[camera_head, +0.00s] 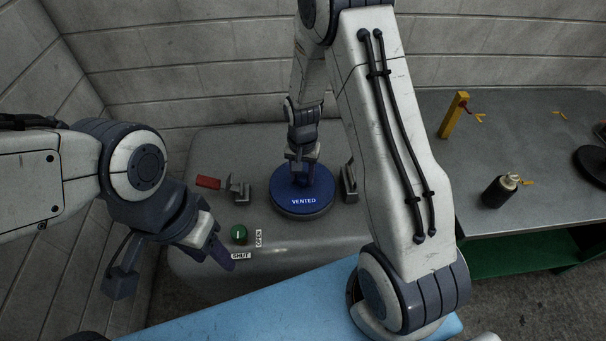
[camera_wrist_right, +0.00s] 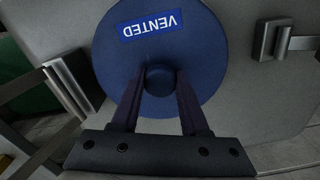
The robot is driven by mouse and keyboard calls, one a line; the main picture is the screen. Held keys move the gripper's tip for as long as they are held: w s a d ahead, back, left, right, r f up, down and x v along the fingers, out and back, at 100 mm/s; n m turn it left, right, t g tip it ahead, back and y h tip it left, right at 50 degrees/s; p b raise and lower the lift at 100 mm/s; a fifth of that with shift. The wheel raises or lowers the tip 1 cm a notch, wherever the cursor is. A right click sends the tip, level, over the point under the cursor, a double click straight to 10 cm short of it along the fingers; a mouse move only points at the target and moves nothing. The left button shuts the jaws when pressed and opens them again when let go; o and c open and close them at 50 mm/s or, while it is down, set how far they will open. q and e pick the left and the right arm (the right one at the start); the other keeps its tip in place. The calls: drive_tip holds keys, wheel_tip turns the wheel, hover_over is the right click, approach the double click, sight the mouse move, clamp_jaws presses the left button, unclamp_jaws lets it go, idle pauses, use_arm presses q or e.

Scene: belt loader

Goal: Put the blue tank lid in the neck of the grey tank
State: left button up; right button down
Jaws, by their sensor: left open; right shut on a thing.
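The blue tank lid (camera_head: 299,206) is a round disc marked VENTED with a knob in its middle. It lies flat over the top of the grey tank (camera_head: 295,239) and looks about level. The tank's neck is hidden under it, and I cannot tell whether the lid sits in the neck or just above it. My right gripper (camera_head: 302,170) comes down from above and is shut on the lid's knob; the right wrist view shows the knob (camera_wrist_right: 159,80) between both fingers. My left gripper (camera_head: 171,268) is open and empty at the tank's left front.
Metal clamps (camera_head: 240,189) (camera_head: 349,184) stand either side of the lid, the left one by a red handle (camera_head: 207,182). A green knob (camera_head: 239,234) has OPEN and SHUT labels. A bench (camera_head: 420,135) at right holds a dark bottle (camera_head: 496,193) and a yellow post (camera_head: 453,115).

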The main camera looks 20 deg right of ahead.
sight(302, 175)
drive_tip(key=shift+c, duration=2)
unclamp_jaws()
drive_tip(key=shift+r, duration=0.1)
wheel_tip(302, 175, up, 12)
drive_tip(key=s+a+r+n, duration=0.7)
drive_tip(key=s+a, duration=0.3)
drive_tip(key=a, duration=0.1)
drive_tip(key=s+a+r+n+y, duration=0.1)
drive_tip(key=s+a+n, duration=0.2)
drive_tip(key=s+n, duration=0.4)
drive_tip(key=s, duration=0.7)
drive_tip(key=shift+r, duration=0.4)
